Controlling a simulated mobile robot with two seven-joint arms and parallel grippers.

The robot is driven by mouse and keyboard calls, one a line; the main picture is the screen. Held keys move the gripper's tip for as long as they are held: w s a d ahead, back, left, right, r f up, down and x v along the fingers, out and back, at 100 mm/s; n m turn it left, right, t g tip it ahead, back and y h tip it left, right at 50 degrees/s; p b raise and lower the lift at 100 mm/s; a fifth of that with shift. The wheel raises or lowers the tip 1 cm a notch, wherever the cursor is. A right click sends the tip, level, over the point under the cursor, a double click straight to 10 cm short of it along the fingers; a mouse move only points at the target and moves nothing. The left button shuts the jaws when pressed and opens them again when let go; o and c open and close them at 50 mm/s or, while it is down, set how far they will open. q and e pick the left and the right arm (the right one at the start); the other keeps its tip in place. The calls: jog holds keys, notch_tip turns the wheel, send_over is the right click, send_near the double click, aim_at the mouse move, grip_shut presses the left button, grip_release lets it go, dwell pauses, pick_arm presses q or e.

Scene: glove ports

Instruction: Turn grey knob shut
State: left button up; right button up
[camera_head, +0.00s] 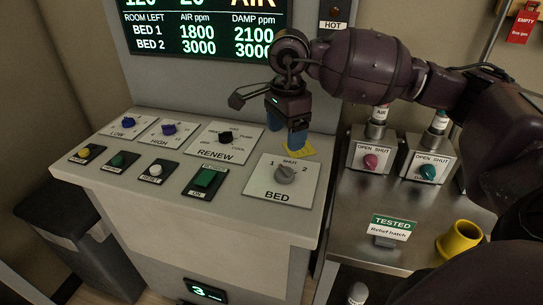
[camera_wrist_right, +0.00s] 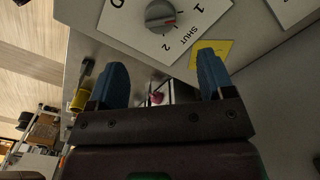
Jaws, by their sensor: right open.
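The grey knob (camera_head: 285,174) sits on a white plate (camera_head: 265,192) marked 1, SHUT, 2 and BED, on the right of the sloped console. It also shows at the top of the right wrist view (camera_wrist_right: 160,16), with a red mark on it; I cannot tell exactly which label it points to. My right gripper (camera_head: 286,132) has two blue fingers, open and empty. It is behind and above the knob, apart from it, near a yellow label (camera_head: 298,150). In the wrist view the open fingers (camera_wrist_right: 161,66) lie below the knob. My left gripper is not in view.
A green switch (camera_head: 205,179) and a black RENEW knob (camera_head: 225,137) lie left of the plate. Blue knobs and small buttons are further left. Pink (camera_head: 371,161) and teal (camera_head: 428,171) valve knobs and a yellow cup (camera_head: 459,241) stand on the right-hand bench. A screen (camera_head: 200,30) rises behind.

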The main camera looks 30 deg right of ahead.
aim_at(284, 170)
notch_tip(284, 170, down, 4)
jog(key=shift+s+d+r, duration=0.1)
jog(key=shift+s+r, duration=0.05)
jog(key=shift+r, duration=0.05)
notch_tip(284, 170, down, 7)
jog(key=shift+f+b, duration=0.1)
jog(key=shift+b, duration=0.2)
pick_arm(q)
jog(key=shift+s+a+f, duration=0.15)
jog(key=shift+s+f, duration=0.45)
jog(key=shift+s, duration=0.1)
pick_arm(e)
jog(key=shift+c, duration=0.4)
jog(key=c, duration=0.8)
jog(key=shift+c, duration=0.2)
